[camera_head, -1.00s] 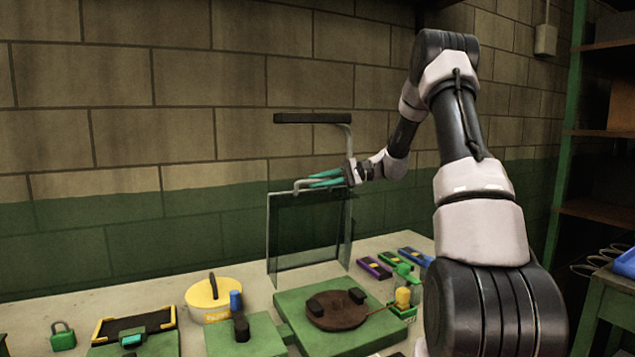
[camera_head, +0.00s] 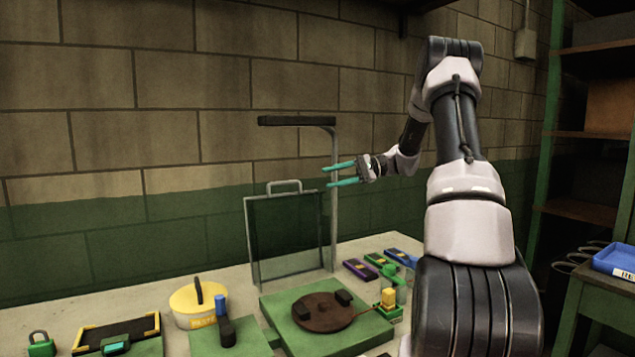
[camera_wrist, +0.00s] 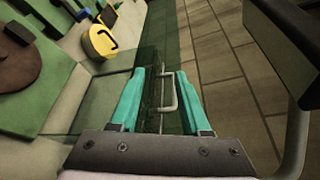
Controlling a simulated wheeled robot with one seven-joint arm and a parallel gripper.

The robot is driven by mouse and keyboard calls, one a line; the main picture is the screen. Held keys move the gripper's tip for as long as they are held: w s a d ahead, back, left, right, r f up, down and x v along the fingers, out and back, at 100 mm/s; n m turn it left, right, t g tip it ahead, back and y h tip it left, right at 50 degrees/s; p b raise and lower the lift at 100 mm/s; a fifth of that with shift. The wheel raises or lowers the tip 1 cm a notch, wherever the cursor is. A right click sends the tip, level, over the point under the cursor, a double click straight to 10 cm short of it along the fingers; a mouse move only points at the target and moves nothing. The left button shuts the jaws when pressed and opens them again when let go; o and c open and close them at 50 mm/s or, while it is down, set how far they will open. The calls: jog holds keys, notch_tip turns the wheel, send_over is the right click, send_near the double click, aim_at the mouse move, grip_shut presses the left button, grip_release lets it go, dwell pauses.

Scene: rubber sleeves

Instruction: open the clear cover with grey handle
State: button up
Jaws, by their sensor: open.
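The clear cover (camera_head: 285,238) stands upright as a see-through panel in a thin grey frame at the back of the table. Its grey handle (camera_head: 285,184) is at the top edge. My gripper (camera_head: 340,174) is open and empty, to the right of the handle and apart from it, with its teal fingers pointing left. In the wrist view the grey handle (camera_wrist: 173,92) shows between the two open fingers (camera_wrist: 161,75), beyond them and not touched. The clear panel (camera_wrist: 110,95) is partly hidden by a finger.
A grey post with a dark bar (camera_head: 297,121) stands behind and right of the cover. A round brown disc (camera_head: 322,312) on a green base, a yellow round container (camera_head: 197,303) and several small colored boxes (camera_head: 380,261) are on the table. The brick wall is close behind.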

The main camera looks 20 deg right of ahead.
jog(key=shift+v, duration=0.9)
